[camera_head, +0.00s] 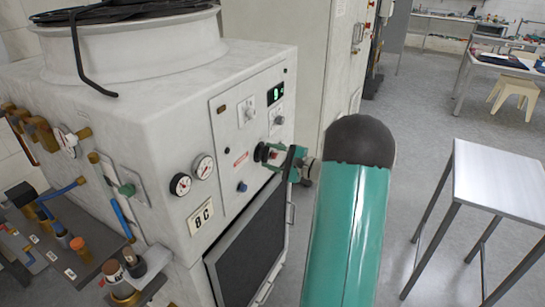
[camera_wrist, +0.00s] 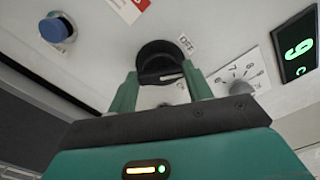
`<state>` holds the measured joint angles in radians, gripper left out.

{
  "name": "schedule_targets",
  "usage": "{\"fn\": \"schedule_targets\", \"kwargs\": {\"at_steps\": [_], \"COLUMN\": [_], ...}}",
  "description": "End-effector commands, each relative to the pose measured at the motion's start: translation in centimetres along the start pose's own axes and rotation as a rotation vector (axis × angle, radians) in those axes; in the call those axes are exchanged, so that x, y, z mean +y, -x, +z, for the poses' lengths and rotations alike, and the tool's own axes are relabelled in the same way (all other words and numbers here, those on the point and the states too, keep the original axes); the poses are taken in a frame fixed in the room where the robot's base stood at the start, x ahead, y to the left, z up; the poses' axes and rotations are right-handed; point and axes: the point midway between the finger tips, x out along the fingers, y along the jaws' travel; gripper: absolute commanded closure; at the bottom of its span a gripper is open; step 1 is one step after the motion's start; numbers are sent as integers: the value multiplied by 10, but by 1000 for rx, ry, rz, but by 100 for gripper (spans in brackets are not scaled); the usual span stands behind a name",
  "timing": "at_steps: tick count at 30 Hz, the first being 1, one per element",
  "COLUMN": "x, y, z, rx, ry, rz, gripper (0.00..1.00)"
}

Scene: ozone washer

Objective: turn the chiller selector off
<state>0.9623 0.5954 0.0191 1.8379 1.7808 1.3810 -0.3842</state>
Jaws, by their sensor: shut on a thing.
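The chiller selector is a round black knob (camera_wrist: 158,58) on the white front panel in the wrist view, with a small OFF label (camera_wrist: 186,44) at its upper right. My gripper (camera_wrist: 162,80) has one green finger on each side of the knob's grip bar and is shut on it. In the head view the dark selector (camera_head: 262,152) shows at the panel's lower middle, with my gripper (camera_head: 277,157) reaching it from the right. The fingers partly hide the knob there. I cannot tell exactly where its pointer is.
A numbered dial (camera_wrist: 238,84) and a lit green display (camera_wrist: 297,48) are right of the knob in the wrist view. A blue button (camera_wrist: 57,29) is at the upper left. Gauges (camera_head: 203,167) are left of the panel; a metal table (camera_head: 505,180) stands at right.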

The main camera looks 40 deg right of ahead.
Motion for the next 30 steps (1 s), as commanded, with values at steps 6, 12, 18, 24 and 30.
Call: {"fn": "schedule_targets", "kwargs": {"at_steps": [6, 12, 18, 24, 30], "x": [1, 2, 2, 2, 2], "y": [1, 1, 1, 1, 1], "z": [0, -1, -1, -1, -1], "rx": [0, 1, 1, 1, 1], "ry": [198, 350, 452, 503, 516], "rz": [1, 1, 1, 1, 1], "gripper": [73, 73, 73, 73, 73]}}
